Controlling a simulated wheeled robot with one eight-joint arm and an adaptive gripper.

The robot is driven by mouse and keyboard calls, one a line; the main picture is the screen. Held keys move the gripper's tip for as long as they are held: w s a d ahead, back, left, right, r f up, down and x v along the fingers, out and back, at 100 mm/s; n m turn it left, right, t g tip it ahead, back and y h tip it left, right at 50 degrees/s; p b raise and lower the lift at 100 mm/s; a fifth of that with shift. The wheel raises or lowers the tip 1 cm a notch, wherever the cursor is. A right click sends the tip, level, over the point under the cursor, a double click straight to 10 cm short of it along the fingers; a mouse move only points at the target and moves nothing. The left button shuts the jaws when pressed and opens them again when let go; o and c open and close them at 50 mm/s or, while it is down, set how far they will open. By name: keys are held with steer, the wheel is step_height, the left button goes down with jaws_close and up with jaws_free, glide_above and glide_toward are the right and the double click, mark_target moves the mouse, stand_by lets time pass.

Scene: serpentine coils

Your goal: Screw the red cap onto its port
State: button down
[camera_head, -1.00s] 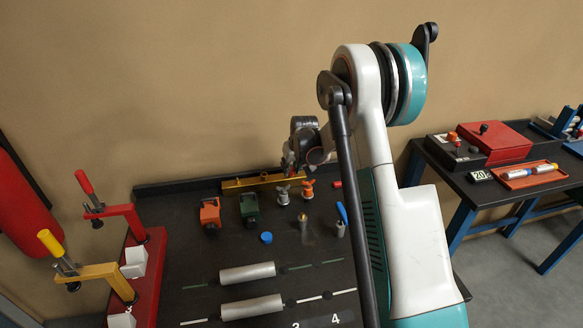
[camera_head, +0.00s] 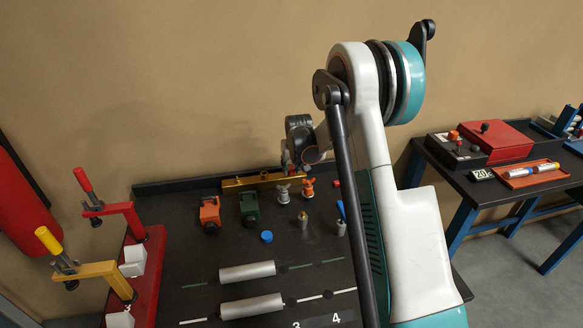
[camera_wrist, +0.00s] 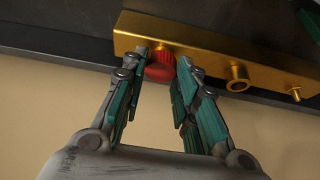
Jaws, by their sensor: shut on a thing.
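The red cap (camera_wrist: 160,68) is between my fingertips in the wrist view, against or very near the side of the brass manifold block (camera_wrist: 220,60). The port behind it is mostly hidden, and I cannot tell how far the cap sits on it. My gripper (camera_wrist: 165,62) is shut on the cap. Two bare brass ports, a larger one (camera_wrist: 238,78) and a smaller one (camera_wrist: 295,93), stick out to the right. In the head view the manifold (camera_head: 240,185) lies at the back of the bench, with my gripper (camera_head: 287,168) above its right part.
On the bench stand an orange block (camera_head: 209,214), a green block (camera_head: 249,208), a blue cap (camera_head: 267,237), a silver fitting (camera_head: 283,194) and an orange-topped fitting (camera_head: 308,189). Two grey cylinders (camera_head: 247,272) lie in front. Red and yellow clamps (camera_head: 130,215) stand left.

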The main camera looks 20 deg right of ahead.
steer(key=shift+d+m+h, duration=0.1)
steer(key=shift+m+h, duration=0.2)
steer(key=shift+m, duration=0.4)
steer(key=shift+f+m+g+h+b, duration=0.1)
steer(key=shift+m+g+h+b, duration=0.35)
steer(key=shift+m, duration=0.75)
steer(key=shift+d+m+h, duration=0.1)
steer(key=shift+m+h, duration=0.15)
steer(key=shift+m, duration=0.05)
